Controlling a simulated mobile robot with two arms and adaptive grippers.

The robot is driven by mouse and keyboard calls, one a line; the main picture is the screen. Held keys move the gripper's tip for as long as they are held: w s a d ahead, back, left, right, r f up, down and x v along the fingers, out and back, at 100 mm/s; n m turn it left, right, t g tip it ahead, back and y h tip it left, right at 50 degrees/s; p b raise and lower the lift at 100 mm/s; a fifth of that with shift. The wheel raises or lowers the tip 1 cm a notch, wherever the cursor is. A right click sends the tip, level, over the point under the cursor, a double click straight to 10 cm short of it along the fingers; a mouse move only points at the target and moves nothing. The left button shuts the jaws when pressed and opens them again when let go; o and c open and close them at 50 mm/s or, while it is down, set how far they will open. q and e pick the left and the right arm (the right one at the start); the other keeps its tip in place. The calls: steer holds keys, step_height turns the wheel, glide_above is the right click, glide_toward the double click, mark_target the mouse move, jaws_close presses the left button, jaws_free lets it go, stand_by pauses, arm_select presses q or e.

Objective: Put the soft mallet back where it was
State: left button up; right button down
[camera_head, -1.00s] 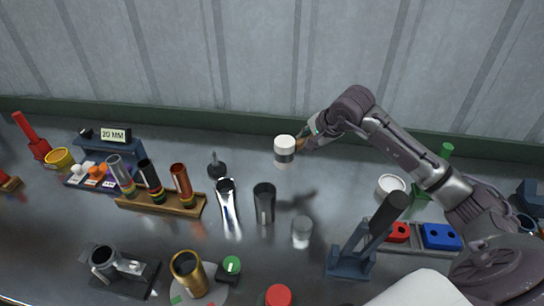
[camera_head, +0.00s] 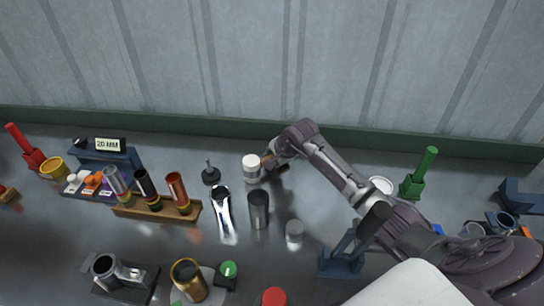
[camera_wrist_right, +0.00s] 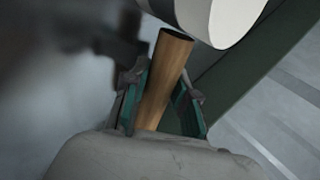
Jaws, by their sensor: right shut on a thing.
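The soft mallet has a white head (camera_head: 252,165) with a grey band and a wooden handle. In the head view it is near the back of the bench, right of a small black stand with a peg (camera_head: 211,174). My right gripper (camera_head: 270,161) is shut on its handle. The right wrist view shows the wooden handle (camera_wrist_right: 166,75) between the two green-lined fingers (camera_wrist_right: 163,92), with part of the white head (camera_wrist_right: 222,15) at the top. I cannot tell whether the head touches the bench. My left gripper is not in view.
A dark cylinder (camera_head: 258,208) and a shiny metal pipe (camera_head: 222,212) stand in front of the mallet. A wooden rack (camera_head: 157,209) with several tubes is to the left. A green post (camera_head: 426,170) stands right of my arm. The back strip of bench is mostly clear.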

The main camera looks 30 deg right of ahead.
steer(key=shift+f, duration=0.1)
steer(key=c, duration=0.9)
jaws_free()
steer(key=shift+s+r, duration=0.15)
steer(key=shift+r, duration=0.15)
steer(key=b+v, duration=0.2)
steer(key=v, duration=0.9)
steer(key=shift+s+r, duration=0.2)
